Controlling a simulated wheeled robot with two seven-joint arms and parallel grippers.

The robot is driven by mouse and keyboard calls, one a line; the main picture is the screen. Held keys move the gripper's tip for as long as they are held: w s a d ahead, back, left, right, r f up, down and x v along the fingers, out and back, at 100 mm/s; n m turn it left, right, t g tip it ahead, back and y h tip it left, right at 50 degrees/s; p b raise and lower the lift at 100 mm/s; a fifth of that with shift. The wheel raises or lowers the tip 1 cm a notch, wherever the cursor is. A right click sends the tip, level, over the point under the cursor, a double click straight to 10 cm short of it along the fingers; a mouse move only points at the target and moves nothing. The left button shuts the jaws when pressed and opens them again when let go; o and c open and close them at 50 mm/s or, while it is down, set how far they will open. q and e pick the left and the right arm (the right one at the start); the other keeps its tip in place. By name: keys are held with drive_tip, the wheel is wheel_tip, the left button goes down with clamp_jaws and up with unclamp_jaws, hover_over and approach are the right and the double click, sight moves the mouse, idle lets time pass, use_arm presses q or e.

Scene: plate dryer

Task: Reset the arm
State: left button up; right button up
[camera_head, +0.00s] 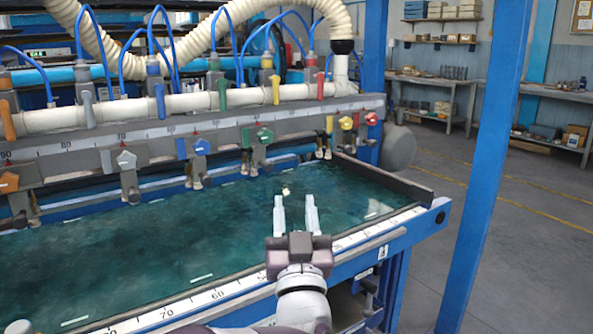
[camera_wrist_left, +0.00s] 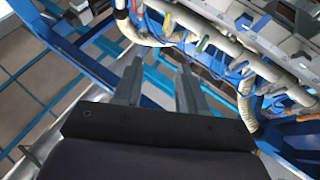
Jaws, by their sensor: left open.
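My left gripper (camera_head: 295,213) is open, its two pale fingers apart and pointing away from me over the near right part of the machine's green bed (camera_head: 120,250). Nothing shows between the fingers. A small pale piece (camera_head: 286,190) shows on the bed just beyond the fingertips. In the left wrist view the two fingers (camera_wrist_left: 157,78) are also apart, with the hoses and blue frame behind them. My right gripper is in neither view.
A scale rail (camera_head: 215,292) edges the bed in front. A beam with coloured valves (camera_head: 150,148) and hoses (camera_head: 190,45) spans the back. A blue post (camera_head: 490,150) stands at the right. Open floor (camera_head: 540,240) and shelves (camera_head: 440,95) lie beyond it.

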use_arm(q)
drive_tip(key=d+f+m+g+h, duration=0.2)
drive_tip(key=f+g+h, duration=0.2)
drive_tip(key=f, duration=0.3)
drive_tip(key=d+f+m+g+h, duration=0.3)
drive_tip(key=f+g, duration=0.1)
drive_tip(key=f, duration=0.3)
drive_tip(key=s+a+f+g, duration=0.2)
drive_tip(key=f+g, duration=0.1)
drive_tip(key=f, duration=0.2)
drive_tip(key=s+a+f+g, duration=0.2)
drive_tip(key=s+f+g, duration=0.1)
drive_tip(key=f, duration=0.3)
drive_tip(key=s+a+f+n+g+y, duration=0.2)
drive_tip(key=s+a+f+g, duration=0.25)
drive_tip(key=s+a, duration=0.35)
drive_tip(key=s+a+f+n+g+y, duration=0.1)
drive_tip(key=s+a+f+g+y, duration=0.3)
drive_tip(key=s+a, duration=0.45)
wheel_tip(320, 180, up, 32)
drive_tip(key=a+n+h+p, duration=0.1)
drive_tip(key=a+p, duration=0.1)
drive_tip(key=p, duration=3.1)
drive_tip(key=shift+w+a, duration=0.2)
drive_tip(key=shift+w, duration=0.2)
drive_tip(key=shift+r, duration=0.1)
